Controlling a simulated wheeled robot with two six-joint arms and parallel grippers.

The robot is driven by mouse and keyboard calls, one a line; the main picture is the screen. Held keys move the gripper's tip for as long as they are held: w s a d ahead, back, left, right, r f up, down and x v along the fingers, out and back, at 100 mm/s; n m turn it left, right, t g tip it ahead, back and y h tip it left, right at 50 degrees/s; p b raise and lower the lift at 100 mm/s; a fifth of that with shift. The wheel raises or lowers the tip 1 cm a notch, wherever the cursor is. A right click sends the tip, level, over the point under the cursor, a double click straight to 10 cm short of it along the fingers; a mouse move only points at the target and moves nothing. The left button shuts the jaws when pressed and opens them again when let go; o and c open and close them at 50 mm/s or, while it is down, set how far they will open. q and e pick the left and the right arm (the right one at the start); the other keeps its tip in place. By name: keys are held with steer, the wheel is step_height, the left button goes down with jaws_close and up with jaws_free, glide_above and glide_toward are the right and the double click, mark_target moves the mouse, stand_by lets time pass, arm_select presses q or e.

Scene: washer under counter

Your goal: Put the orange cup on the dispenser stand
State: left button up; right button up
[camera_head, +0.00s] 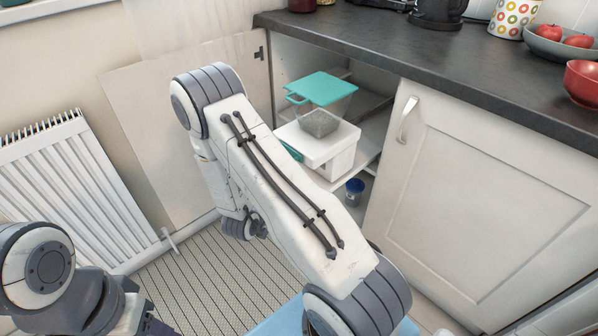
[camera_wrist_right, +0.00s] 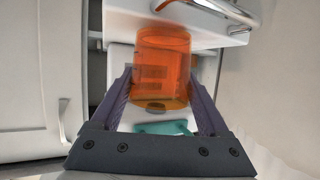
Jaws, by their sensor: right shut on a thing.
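The orange see-through cup (camera_wrist_right: 162,65) is between the two fingers of my right gripper (camera_wrist_right: 164,85) in the right wrist view. The gripper is shut on it. Its full outline cannot be made out at the top, where an orange curved piece meets a white ledge (camera_wrist_right: 205,38). I cannot tell whether this ledge is part of the dispenser stand. In the head view, my right arm hides its own gripper and the cup. My left arm shows at the lower left, with its gripper out of view. No dispenser stand is clearly identifiable.
An open cupboard holds a white box (camera_head: 338,160) and a clear tub with a teal lid (camera_head: 322,88). A small blue container (camera_head: 354,190) is below them.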

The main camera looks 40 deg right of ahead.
steer(key=w+d, duration=0.1)
steer(key=d, duration=0.1)
steer(key=w+d, duration=0.1)
steer(key=d, duration=0.2)
steer(key=w+d+b, duration=0.1)
steer(key=d, duration=0.1)
steer(key=shift+w+d, duration=0.35)
steer(key=shift+w, duration=0.05)
steer(key=shift+f, duration=0.1)
steer(key=shift+f+b, duration=0.3)
steer(key=shift+b, duration=0.05)
steer(key=o, duration=1.3)
